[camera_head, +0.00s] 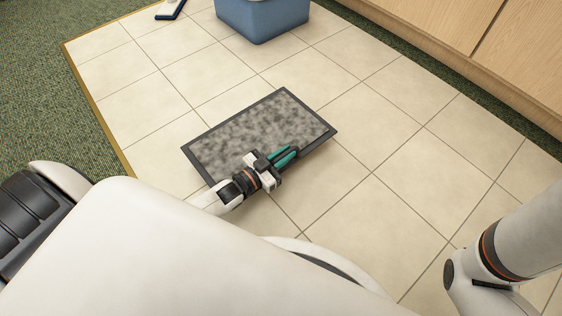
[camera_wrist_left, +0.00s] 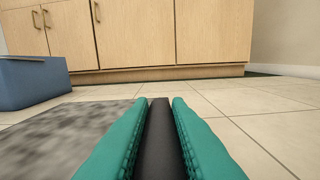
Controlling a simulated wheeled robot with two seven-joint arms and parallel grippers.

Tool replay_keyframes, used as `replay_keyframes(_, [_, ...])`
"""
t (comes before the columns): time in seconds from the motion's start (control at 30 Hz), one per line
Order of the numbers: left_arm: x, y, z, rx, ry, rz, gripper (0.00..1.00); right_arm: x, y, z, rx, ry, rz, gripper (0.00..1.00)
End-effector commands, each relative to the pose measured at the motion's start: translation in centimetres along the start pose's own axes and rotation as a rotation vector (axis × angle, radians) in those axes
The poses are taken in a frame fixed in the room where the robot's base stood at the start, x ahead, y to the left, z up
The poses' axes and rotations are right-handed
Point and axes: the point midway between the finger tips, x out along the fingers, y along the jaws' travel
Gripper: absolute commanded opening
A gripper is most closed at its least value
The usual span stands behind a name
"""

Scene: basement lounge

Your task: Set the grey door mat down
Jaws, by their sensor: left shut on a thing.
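The grey door mat (camera_head: 255,125), mottled grey with a dark border, is at the middle of the tiled floor in the head view. It looks flat and level, at or close to the floor; I cannot tell whether it touches. My left gripper (camera_head: 285,156) has its teal fingers shut on the mat's dark near-right border. In the left wrist view the border runs between the two teal fingers (camera_wrist_left: 158,140), and the mottled mat (camera_wrist_left: 70,135) spreads to the left. In the head view part of my right arm shows at the right edge; its gripper is out of view.
A blue bin (camera_head: 262,18) stands beyond the mat and shows at the left of the wrist view (camera_wrist_left: 32,82). Wooden cabinets (camera_head: 440,22) line the right side. A blue-and-white item (camera_head: 170,9) lies at the top. Tiles right of the mat are clear; green carpet (camera_head: 40,100) lies left.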

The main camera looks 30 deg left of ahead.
Motion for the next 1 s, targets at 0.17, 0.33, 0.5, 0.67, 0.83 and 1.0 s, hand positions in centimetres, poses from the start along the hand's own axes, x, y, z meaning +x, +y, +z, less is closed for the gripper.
replay_keyframes(0.17, [0.1, -0.1, -2.0, 0.004, -0.008, -0.001, 0.00, -2.0, 0.4, 0.5, 0.001, 0.007, -0.001, 0.52])
replay_keyframes(0.33, [0.1, -0.2, -3.4, 0.003, -0.007, -0.001, 0.00, -3.0, 0.6, 0.8, 0.001, 0.008, -0.001, 0.52])
replay_keyframes(0.5, [0.1, -0.3, -5.5, 0.003, -0.007, 0.000, 0.00, -4.8, 0.9, 1.4, 0.001, 0.007, -0.001, 0.52])
replay_keyframes(0.67, [0.1, -0.3, -5.5, 0.003, -0.008, -0.001, 0.00, -4.8, 0.9, 1.3, 0.001, 0.008, -0.002, 0.52])
replay_keyframes(0.83, [0.1, -0.3, -5.5, 0.003, -0.007, -0.001, 0.00, -4.8, 0.9, 1.3, 0.000, 0.008, -0.002, 0.52])
replay_keyframes(1.0, [0.1, -0.3, -5.9, -0.001, -0.002, 0.000, 0.28, -4.8, 0.9, 1.4, 0.000, 0.008, -0.002, 0.52])
